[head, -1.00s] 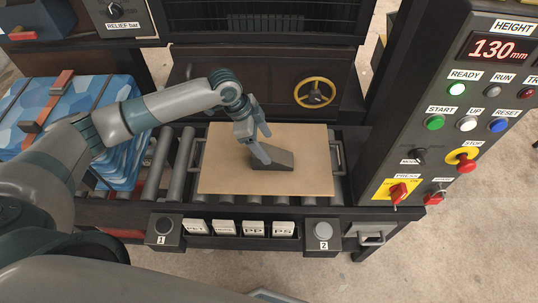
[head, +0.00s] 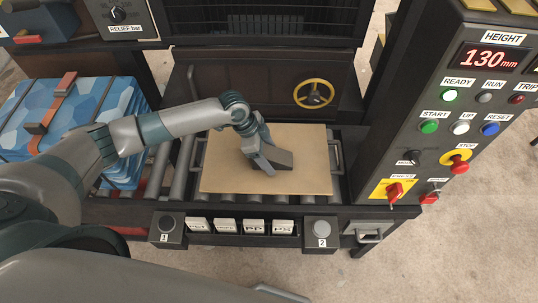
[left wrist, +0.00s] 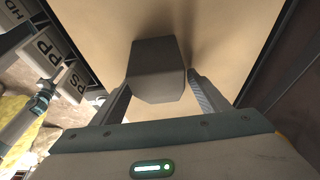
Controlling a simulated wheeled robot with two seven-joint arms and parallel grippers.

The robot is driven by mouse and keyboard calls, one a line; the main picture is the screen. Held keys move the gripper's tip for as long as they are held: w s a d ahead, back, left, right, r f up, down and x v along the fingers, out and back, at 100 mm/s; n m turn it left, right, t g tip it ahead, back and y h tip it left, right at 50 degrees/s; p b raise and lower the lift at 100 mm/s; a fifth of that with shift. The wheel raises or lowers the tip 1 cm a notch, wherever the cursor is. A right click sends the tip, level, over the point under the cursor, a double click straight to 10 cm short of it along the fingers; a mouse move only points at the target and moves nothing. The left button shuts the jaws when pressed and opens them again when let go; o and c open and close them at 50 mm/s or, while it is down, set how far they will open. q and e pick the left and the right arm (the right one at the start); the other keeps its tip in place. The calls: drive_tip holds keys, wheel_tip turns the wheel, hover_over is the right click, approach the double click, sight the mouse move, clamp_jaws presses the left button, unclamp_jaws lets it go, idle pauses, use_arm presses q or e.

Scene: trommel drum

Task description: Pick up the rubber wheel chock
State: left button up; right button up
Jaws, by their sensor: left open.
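The rubber wheel chock (head: 279,158) is a dark grey wedge lying on a tan board (head: 310,180) on the roller bed. My left gripper (head: 265,160) is at the chock, coming down from the left and covering part of it. In the left wrist view the chock (left wrist: 158,68) sits between the two open fingers of the left gripper (left wrist: 157,95). A gap shows beside it on the right; on the left the finger is very close, and I cannot tell if it touches. My right gripper is not seen.
A control panel (head: 440,150) with buttons stands at the right. A yellow handwheel (head: 314,94) is behind the board. A blue strapped bundle (head: 70,120) lies at the left. Buttons and labelled blocks (head: 253,227) line the front edge. The board's right side is clear.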

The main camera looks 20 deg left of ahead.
sight(273, 152)
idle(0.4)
use_arm(q)
drive_tip(key=c, duration=1.5)
drive_tip(key=shift+o, duration=0.2)
drive_tip(key=shift+r, duration=0.15)
drive_tip(key=shift+w+r+b, duration=0.1)
drive_tip(key=shift+r+b, duration=0.35)
drive_tip(key=shift+r, duration=0.1)
wheel_tip(273, 152, up, 2)
drive_tip(key=shift+r+b, duration=0.25)
drive_tip(key=shift+b, duration=0.35)
drive_tip(key=s+d+r+b, duration=0.3)
drive_tip(key=d+r, duration=0.4)
drive_tip(key=d, duration=0.4)
drive_tip(key=shift+s, duration=0.4)
